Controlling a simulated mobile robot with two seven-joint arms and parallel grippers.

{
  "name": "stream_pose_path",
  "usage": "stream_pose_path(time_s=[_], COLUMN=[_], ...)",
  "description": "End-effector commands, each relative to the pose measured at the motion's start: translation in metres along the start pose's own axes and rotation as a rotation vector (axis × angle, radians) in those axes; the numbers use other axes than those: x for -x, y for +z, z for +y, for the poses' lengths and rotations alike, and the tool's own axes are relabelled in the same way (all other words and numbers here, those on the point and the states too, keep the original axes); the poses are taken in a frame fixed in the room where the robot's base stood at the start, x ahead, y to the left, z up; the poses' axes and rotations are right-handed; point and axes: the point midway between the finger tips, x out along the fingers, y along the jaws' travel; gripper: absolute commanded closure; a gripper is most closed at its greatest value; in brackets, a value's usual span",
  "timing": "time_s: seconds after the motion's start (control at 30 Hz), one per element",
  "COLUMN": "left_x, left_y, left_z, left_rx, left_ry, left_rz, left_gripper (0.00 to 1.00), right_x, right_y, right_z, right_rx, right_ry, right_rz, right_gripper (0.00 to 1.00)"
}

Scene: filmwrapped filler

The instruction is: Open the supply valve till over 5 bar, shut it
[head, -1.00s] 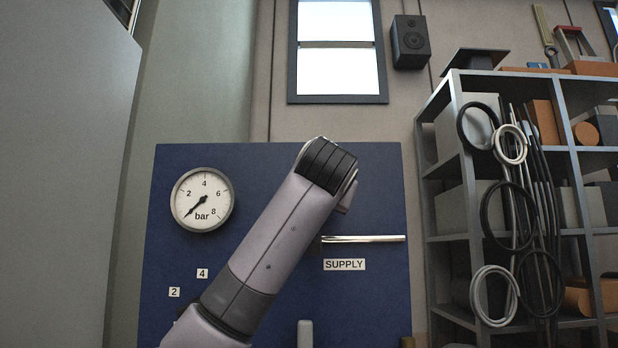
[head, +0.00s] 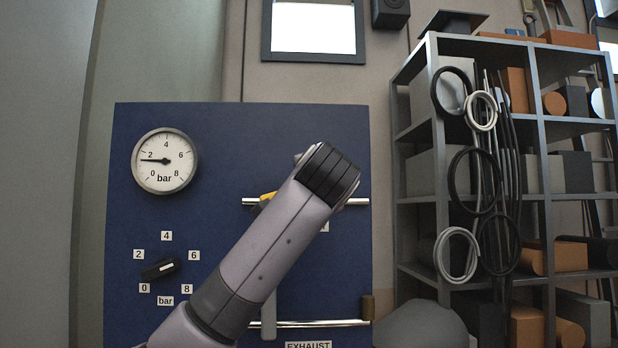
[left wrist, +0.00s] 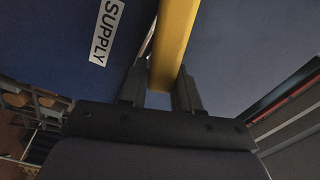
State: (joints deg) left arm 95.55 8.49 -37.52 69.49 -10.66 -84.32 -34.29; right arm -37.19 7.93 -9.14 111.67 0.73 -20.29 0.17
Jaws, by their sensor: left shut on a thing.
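The yellow supply valve handle (head: 267,197) shows on the blue panel (head: 215,130), mostly hidden behind my left arm in the head view. In the left wrist view my left gripper (left wrist: 160,78) is shut on the yellow handle (left wrist: 175,40), beside the SUPPLY label (left wrist: 107,30). The head view hides the fingers behind the arm. The round bar gauge (head: 164,161) is at the upper left of the panel. Its needle points left, between 0 and 2, nearer 2. My right gripper is not in view.
A black knob (head: 160,268) with marks from 0 to 8 bar sits below the gauge. A lower pipe (head: 330,323) runs above the EXHAUST label (head: 308,345). A grey shelf (head: 445,190) with hanging hoses (head: 470,160) stands to the right.

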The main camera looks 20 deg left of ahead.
Motion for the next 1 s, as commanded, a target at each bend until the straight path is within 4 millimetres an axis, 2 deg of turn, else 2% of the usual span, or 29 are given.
stream_pose_path(time_s=[0.37, 0.9, 0.93, 0.97, 1.0], left_x=[0.0, 0.0, 0.0, 0.0, 0.0], left_y=[0.002, 0.003, 0.003, 0.003, 0.003], left_z=[0.013, 0.015, 0.015, 0.015, 0.015], left_rx=[-0.156, -0.176, -0.175, -0.175, -0.175], left_ry=[0.003, 0.004, 0.004, 0.004, 0.004], left_rz=[-0.001, -0.001, -0.001, -0.001, -0.001], left_gripper=[1.0, 1.0, 0.58, 0.48, 0.47], right_x=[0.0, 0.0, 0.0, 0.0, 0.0], right_y=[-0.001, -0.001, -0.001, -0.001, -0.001], right_z=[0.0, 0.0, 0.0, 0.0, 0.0], right_rx=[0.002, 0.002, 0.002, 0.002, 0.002], right_ry=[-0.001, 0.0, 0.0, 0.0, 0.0], right_rz=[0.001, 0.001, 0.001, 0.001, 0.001], right_gripper=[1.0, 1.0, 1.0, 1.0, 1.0])
